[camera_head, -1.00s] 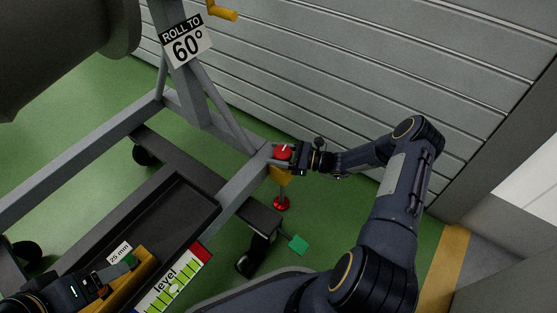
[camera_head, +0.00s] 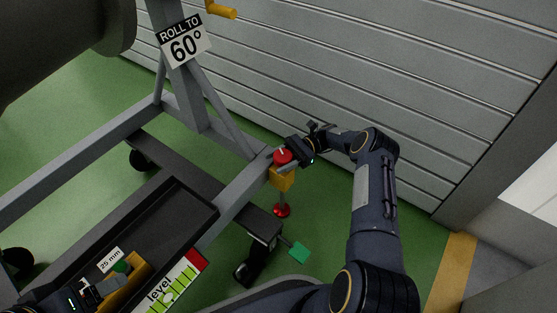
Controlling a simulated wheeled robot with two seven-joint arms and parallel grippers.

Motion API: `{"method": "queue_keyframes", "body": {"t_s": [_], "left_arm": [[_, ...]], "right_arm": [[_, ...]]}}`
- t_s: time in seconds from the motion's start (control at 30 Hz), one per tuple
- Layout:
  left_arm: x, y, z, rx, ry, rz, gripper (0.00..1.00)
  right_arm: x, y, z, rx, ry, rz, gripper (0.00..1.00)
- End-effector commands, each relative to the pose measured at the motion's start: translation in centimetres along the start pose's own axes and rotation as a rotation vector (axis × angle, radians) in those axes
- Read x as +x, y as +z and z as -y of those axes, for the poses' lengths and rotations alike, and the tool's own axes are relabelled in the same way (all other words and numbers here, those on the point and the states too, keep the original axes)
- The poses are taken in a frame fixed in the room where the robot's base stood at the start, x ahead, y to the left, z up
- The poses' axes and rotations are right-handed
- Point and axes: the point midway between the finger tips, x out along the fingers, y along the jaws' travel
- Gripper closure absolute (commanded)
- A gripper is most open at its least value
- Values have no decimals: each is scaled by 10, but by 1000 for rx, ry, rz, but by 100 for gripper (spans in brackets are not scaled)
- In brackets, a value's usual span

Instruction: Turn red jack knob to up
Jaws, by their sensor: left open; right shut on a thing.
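The red jack knob (camera_head: 283,156) sits on top of a yellow jack block (camera_head: 283,178) at the end of the grey frame beam. A light pointer line shows on the knob's top. A red round foot (camera_head: 282,210) is below on the floor. My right gripper (camera_head: 291,156) is shut on the red knob, reaching in from the upper right. Its fingers partly hide the knob's right side. My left gripper (camera_head: 98,290) is open at the bottom left, by a yellow block with a green part in the tray.
A level gauge (camera_head: 175,285) with green and red bands lies at the tray's (camera_head: 160,215) front edge. A "25 mm" label (camera_head: 111,260) is near my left gripper. A caster with a green pedal (camera_head: 299,252) stands below the jack. A grey shutter wall (camera_head: 400,80) is behind.

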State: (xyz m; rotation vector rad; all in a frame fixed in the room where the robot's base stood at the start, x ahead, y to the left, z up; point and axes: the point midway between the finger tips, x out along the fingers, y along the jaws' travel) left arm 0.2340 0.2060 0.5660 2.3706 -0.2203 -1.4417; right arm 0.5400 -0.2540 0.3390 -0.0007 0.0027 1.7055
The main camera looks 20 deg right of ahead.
Motion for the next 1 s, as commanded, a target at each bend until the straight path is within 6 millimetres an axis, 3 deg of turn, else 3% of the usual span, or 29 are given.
{"method": "queue_keyframes", "body": {"t_s": [0.63,0.67,0.8,1.0], "left_arm": [[0,0,0,0,0,0,23],[0,0,0,0,0,0,23],[0,0,0,0,0,0,23],[0,0,0,0,0,0,23]], "right_arm": [[1,1,-1,0,57,5,67],[1,1,-1,-1,57,5,43],[1,1,-1,-1,56,4,25],[0,0,-1,-1,55,3,23]]}}
